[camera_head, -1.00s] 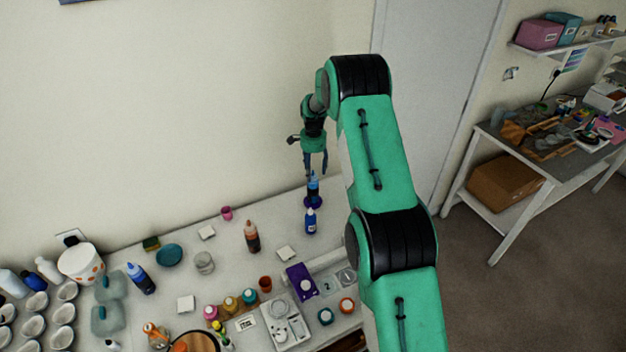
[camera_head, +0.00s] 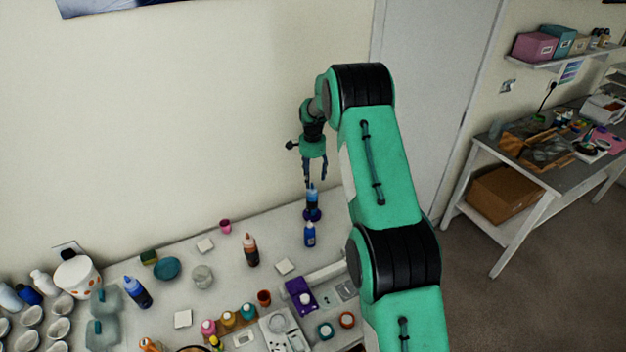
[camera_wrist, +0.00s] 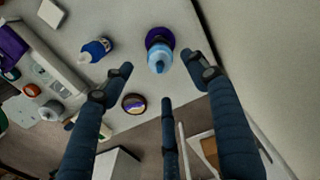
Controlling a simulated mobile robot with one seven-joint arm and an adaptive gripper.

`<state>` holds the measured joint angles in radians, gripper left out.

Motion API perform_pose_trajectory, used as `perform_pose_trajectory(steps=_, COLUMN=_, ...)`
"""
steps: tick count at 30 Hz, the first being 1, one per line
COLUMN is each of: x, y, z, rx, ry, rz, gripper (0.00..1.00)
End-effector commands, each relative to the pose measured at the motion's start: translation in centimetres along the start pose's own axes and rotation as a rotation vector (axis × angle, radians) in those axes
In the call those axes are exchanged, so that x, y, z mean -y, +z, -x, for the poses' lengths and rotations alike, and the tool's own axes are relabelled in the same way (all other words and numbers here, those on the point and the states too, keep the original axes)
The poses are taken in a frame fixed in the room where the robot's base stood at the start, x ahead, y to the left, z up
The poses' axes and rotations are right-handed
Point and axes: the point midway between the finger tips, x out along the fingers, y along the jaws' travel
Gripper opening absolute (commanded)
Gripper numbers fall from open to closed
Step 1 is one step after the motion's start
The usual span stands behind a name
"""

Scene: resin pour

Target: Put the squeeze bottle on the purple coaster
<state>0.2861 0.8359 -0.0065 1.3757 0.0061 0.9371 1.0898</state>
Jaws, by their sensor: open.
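A squeeze bottle with blue contents (camera_head: 312,196) stands upright on the purple coaster (camera_head: 313,216) near the back right of the white table. In the wrist view the bottle (camera_wrist: 159,62) is seen from above, and the coaster (camera_wrist: 158,36) shows round its base. My gripper (camera_head: 315,183) is just above the bottle with its fingers pointing down. In the wrist view its dark fingers (camera_wrist: 160,85) are spread wide, with nothing held between them. The bottle's tip lies beyond the fingers, apart from them.
A brown bottle (camera_head: 250,250), a purple box-like item (camera_head: 300,296) and several small pots stand further left and front. The wall is close behind; a second table (camera_head: 545,150) is at the right.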

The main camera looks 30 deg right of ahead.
Motion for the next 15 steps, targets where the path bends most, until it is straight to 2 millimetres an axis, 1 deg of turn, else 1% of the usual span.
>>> perform_pose_trajectory(steps=5, x=-0.1, y=0.3, z=0.9, rx=-0.003, ry=-0.005, rz=0.011, gripper=0.58)
perform_pose_trajectory(steps=8, x=-0.3, y=0.9, z=2.2, rx=-0.006, ry=-0.012, rz=0.031, gripper=0.58)
perform_pose_trajectory(steps=11, x=-0.6, y=1.8, z=4.4, rx=-0.013, ry=-0.023, rz=0.063, gripper=0.58)
perform_pose_trajectory(steps=14, x=-1.3, y=2.9, z=7.0, rx=-0.02, ry=-0.036, rz=0.105, gripper=0.58)
perform_pose_trajectory(steps=15, x=-1.6, y=3.4, z=8.2, rx=-0.024, ry=-0.042, rz=0.125, gripper=0.58)
